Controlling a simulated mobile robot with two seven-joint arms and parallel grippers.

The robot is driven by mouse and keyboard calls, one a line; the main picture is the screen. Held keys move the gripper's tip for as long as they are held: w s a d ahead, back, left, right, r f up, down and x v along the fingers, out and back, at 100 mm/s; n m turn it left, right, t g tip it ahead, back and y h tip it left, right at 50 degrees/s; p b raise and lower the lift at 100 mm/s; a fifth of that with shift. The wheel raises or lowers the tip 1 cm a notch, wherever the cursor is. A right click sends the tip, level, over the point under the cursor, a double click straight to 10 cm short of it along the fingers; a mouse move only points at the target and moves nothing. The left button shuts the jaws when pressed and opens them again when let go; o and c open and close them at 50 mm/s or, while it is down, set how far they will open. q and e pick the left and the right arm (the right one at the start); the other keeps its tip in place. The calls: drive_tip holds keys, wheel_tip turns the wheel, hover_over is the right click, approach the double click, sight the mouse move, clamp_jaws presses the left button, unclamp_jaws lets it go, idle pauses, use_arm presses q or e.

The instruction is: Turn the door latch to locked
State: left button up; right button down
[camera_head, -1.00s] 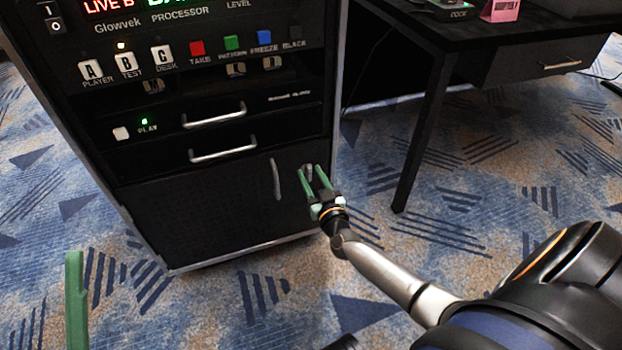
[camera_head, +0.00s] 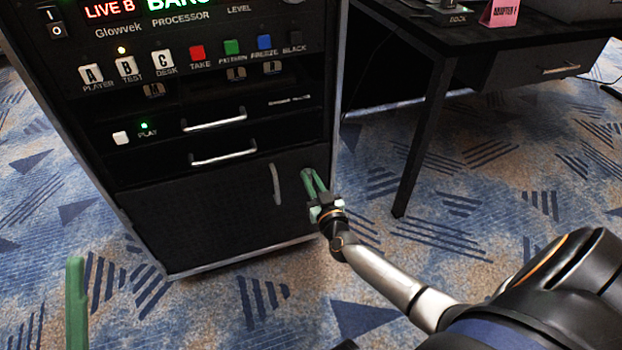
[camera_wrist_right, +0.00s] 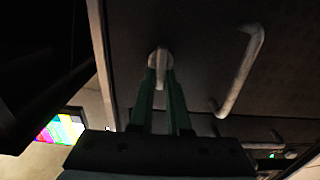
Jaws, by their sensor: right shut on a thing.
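The door latch (camera_wrist_right: 159,57) is a small pale knob on the black lower door (camera_head: 200,215) of the rack. My right gripper (camera_head: 309,174) has its green fingers closed on the latch at the door's right edge. In the right wrist view the fingertips (camera_wrist_right: 161,72) hold the latch's narrow grip between them, and its round base shows behind. In the head view the fingers hide most of the latch. A green finger of my left gripper (camera_head: 76,300) shows at the lower left, away from the rack; its opening cannot be seen.
The door's pale bar handle (camera_head: 276,184) is just left of the latch. Two drawer handles (camera_head: 222,152) and a row of buttons (camera_head: 197,53) are above. A black desk (camera_head: 425,130) stands to the right. Patterned carpet (camera_head: 470,230) is open in front.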

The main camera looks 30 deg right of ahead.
use_arm(q)
drive_tip(key=shift+r, duration=0.15)
wheel_tip(320, 180, up, 7)
drive_tip(key=a+p, duration=0.1)
drive_tip(key=p, duration=0.5)
drive_tip(key=shift+s+r+n+t+p, duration=0.15)
drive_tip(key=shift+r+n+t+p, duration=0.05)
drive_tip(key=shift+n+t+p, duration=0.2)
use_arm(e)
drive_tip(key=shift+w+a+f+n, duration=0.1)
drive_tip(key=shift+a+f+n, duration=0.1)
drive_tip(key=shift+n, duration=2.8)
drive_tip(key=shift+a+f+n, duration=0.25)
drive_tip(key=shift+n, duration=2.75)
drive_tip(key=shift+w+a+f+n, duration=0.1)
drive_tip(key=shift+a+f+n, duration=0.1)
drive_tip(key=shift+n, duration=2.8)
use_arm(q)
drive_tip(key=shift+f, duration=0.1)
